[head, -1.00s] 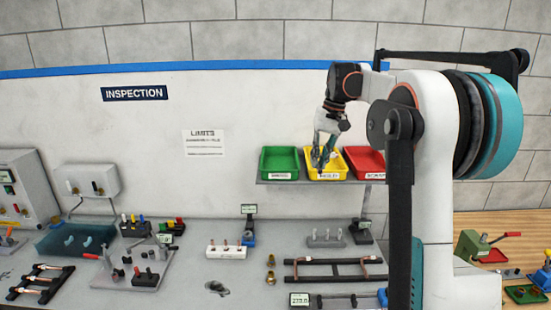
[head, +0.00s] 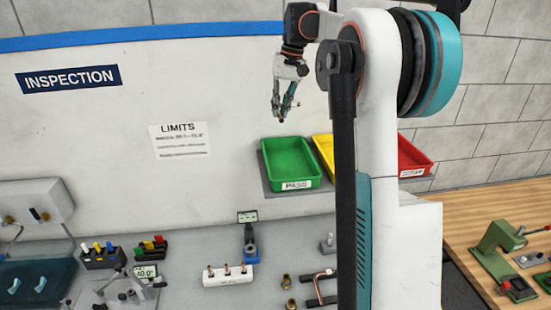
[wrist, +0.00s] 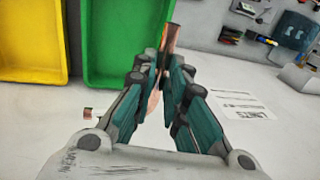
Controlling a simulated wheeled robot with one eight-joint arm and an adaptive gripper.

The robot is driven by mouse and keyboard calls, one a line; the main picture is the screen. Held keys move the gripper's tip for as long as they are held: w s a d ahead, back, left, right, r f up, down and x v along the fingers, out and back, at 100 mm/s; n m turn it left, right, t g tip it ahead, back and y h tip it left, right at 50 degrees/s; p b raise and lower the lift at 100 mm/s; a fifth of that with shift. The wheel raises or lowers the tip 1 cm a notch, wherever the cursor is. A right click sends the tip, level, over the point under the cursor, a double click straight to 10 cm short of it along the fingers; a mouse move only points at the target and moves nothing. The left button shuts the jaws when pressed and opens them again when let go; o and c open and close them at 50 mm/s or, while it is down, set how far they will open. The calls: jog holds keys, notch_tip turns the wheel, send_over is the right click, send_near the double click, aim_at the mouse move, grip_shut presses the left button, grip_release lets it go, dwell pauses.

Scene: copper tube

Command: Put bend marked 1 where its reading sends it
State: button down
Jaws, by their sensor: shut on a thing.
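My gripper (head: 283,112) is raised in front of the white panel, above the green tray (head: 266,165). In the wrist view my gripper (wrist: 170,70) is shut on a copper bend (wrist: 172,38), whose end sticks out past the fingertips. The fingers hide much of it, and no mark on it can be read. The green tray, labelled PASS, stands on a shelf beside the yellow tray (head: 323,147) and the red tray (head: 413,160). The limits sheet (head: 180,140) hangs on the panel; its numbers are too blurred to read surely.
A wooden bench (head: 480,210) with a green tool stands at right. The space around my gripper is clear.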

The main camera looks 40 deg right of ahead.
aim_at(278, 169)
jog(key=d+x, duration=0.1)
jog(key=x, duration=0.5)
jog(key=s+d+p+x, duration=0.1)
jog(key=x, duration=0.6)
jog(key=s+d+x, duration=0.1)
jog(key=x, duration=0.5)
jog(key=shift+d+f+p, duration=0.2)
jog(key=shift+f+p, duration=0.1)
jog(key=shift+f, duration=0.3)
jog(key=shift+s, duration=0.1)
jog(key=c, duration=1.9)
grip_release()
jog(key=b+v, duration=0.1)
jog(key=v, duration=1.1)
jog(key=shift+a+r, duration=0.1)
